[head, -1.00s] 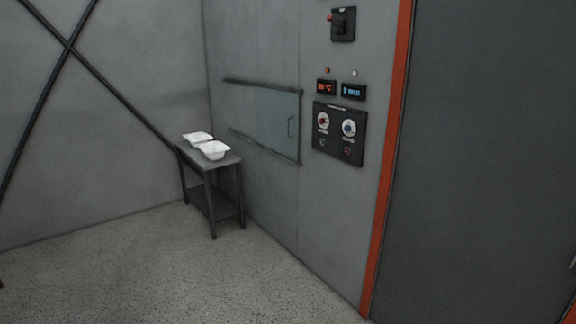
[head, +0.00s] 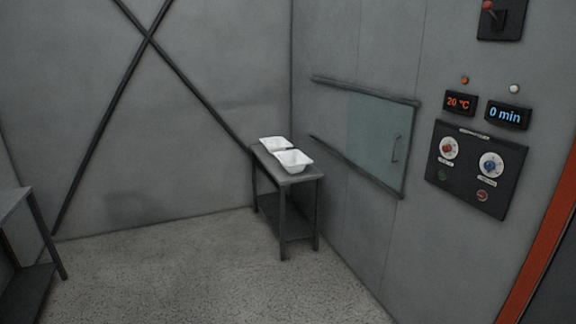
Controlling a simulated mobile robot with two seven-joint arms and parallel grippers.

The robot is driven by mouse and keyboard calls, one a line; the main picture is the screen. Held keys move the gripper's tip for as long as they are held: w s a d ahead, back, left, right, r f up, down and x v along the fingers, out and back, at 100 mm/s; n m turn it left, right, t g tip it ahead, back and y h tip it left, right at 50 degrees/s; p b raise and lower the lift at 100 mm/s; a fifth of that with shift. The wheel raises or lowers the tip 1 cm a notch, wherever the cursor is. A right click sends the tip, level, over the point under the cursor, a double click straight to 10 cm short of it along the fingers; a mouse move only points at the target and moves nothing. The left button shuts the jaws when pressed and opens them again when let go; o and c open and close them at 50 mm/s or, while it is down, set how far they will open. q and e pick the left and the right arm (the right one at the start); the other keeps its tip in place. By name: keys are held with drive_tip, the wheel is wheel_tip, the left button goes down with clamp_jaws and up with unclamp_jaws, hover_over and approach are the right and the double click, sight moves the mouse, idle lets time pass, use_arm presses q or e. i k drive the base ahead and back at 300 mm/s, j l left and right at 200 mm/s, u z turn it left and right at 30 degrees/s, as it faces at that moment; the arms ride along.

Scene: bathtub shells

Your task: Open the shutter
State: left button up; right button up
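The shutter (head: 376,137) is a pale blue-green sliding panel in the grey wall at right. It sits between an upper rail (head: 366,90) and a lower rail (head: 355,167), at the right end of the rails. A small vertical handle (head: 396,149) is near its right edge. The wall to the left of the panel, between the rails, is plain grey. Neither of my grippers shows in the head view.
Two white tubs (head: 293,161) stand on a dark small table (head: 290,178) in the corner, left of the shutter. A control panel (head: 476,168) with dials and displays is right of it. Another table (head: 30,255) is at the left edge. The floor (head: 200,280) between is clear.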

sight(379, 131)
drive_tip(key=i+j, duration=0.1)
drive_tip(key=i, duration=1.55)
